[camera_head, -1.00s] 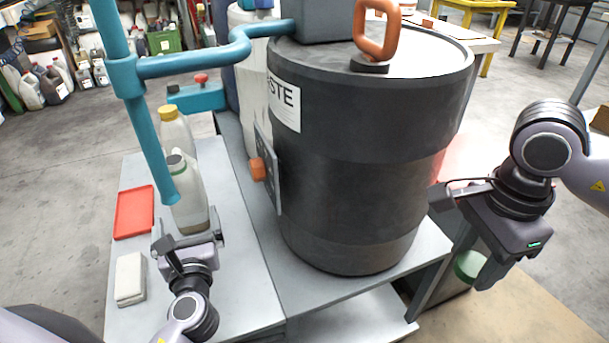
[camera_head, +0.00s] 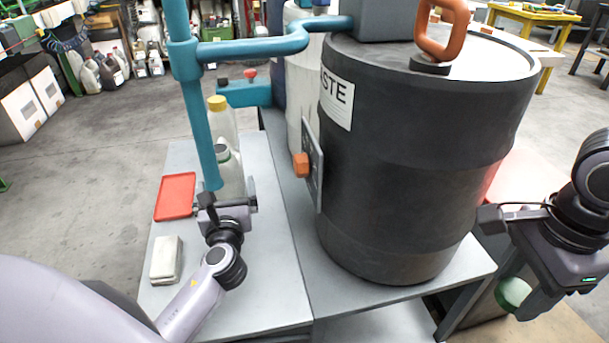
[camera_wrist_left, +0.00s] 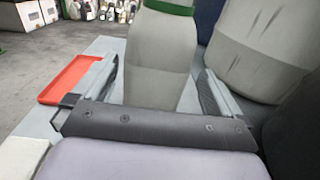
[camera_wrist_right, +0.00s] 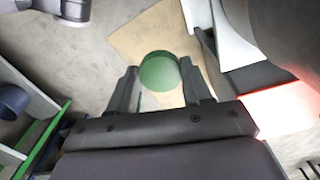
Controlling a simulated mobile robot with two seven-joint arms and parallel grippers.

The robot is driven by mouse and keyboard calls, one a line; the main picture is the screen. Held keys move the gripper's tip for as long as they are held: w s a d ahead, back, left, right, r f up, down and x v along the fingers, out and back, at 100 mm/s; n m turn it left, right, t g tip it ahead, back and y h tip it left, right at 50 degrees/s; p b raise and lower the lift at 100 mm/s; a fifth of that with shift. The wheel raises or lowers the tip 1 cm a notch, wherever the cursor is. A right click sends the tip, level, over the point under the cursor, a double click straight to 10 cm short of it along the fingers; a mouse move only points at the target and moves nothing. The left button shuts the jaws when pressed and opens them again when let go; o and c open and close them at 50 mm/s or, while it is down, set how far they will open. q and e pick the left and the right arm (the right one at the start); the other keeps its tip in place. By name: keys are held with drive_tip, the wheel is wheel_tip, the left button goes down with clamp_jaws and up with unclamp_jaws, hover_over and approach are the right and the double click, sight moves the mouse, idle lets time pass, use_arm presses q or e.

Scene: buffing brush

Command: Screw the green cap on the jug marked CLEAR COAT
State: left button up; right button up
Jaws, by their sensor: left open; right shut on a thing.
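A pale translucent jug (camera_head: 232,180) with a green ring at its neck stands on the grey bench behind the teal pipe's lower end. Its marking cannot be read. My left gripper (camera_head: 228,200) is open at the jug's near side; in the left wrist view the jug body (camera_wrist_left: 158,65) stands upright between the spread fingers, with a gap on each side. The green cap (camera_wrist_right: 160,72) is between the fingers of my right gripper (camera_wrist_right: 168,75), which is shut on it. In the head view the cap (camera_head: 513,292) hangs low at the right, beyond the bench edge.
A large dark waste drum (camera_head: 410,170) stands between my two grippers. The teal pipe (camera_head: 200,120) comes down close to the jug. A yellow-capped jug (camera_head: 220,118) stands behind. A red tray (camera_head: 175,197) and a whitish block (camera_head: 166,260) lie left on the bench.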

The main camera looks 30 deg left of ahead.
use_arm(q)
drive_tip(key=b+x, duration=0.1)
drive_tip(key=x, duration=0.3)
drive_tip(key=shift+a+f+b, duration=0.2)
drive_tip(key=shift+a+b, duration=0.05)
drive_tip(key=shift+b, duration=0.15)
use_arm(e)
drive_tip(key=shift+f, duration=0.95)
use_arm(q)
drive_tip(key=shift+w+a, duration=0.3)
drive_tip(key=shift+w, duration=0.05)
drive_tip(key=shift+c, duration=0.3)
drive_tip(key=shift+r, duration=0.15)
drive_tip(key=c, duration=1.3)
drive_tip(key=shift+r, duration=0.15)
use_arm(e)
drive_tip(key=shift+r, duration=0.1)
